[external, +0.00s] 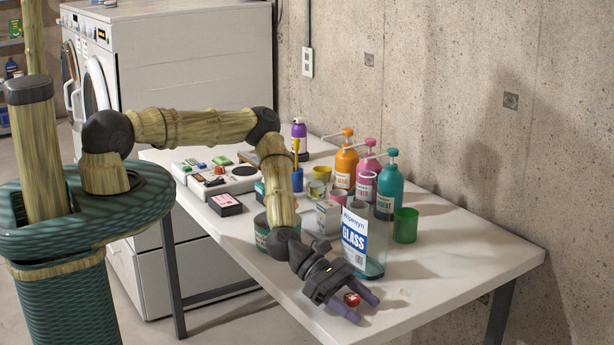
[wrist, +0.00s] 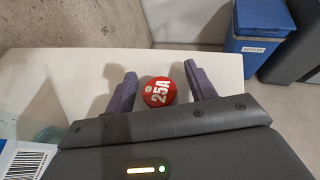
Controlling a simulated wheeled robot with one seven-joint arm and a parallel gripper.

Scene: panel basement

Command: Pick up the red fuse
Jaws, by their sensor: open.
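The red fuse (external: 352,299) is a small round red piece near the front edge of the white table (external: 460,265). In the wrist view the fuse (wrist: 158,92) shows a white "25A" marking on its face. My gripper (external: 363,307) is low over the table at the fuse. In the wrist view the two purple fingers of my gripper (wrist: 158,85) are apart, one on each side of the fuse, with a visible gap on both sides. Whether the fingertips reach down to the table is hard to tell.
A glass-cleaner container (external: 356,240) stands just behind my gripper, with a green cup (external: 405,225) beside it. Pump bottles (external: 389,185) stand farther back by the wall. A panel with switches (external: 215,177) lies at the far end. A blue bin (wrist: 262,30) stands beyond the table edge.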

